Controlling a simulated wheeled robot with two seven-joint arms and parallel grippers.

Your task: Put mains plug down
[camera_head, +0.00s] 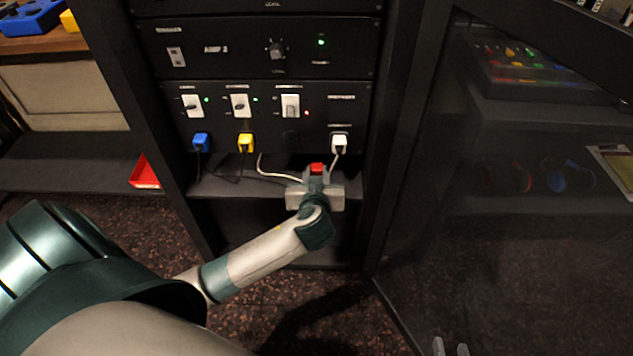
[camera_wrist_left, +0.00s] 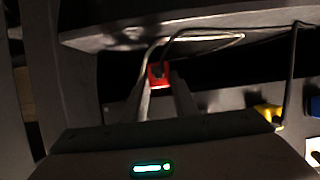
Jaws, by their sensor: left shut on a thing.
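The red mains plug (camera_head: 317,168) is between the fingertips of my left gripper (camera_head: 317,176), in front of the rack below the socket panel. In the left wrist view the red plug (camera_wrist_left: 158,74) sits between the two finger ends of my left gripper (camera_wrist_left: 162,88), which is shut on it. A pale cable runs near it, over the shelf (camera_head: 225,186). I cannot tell whether the plug touches the shelf. Two pale fingertips of my right gripper (camera_head: 450,347) show apart at the bottom edge, with nothing seen between them.
Blue (camera_head: 201,141), yellow (camera_head: 246,142) and white (camera_head: 340,142) plugs sit in the panel, with an empty-looking dark socket (camera_head: 291,139) between yellow and white. A dark glass door (camera_head: 520,240) stands at the right.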

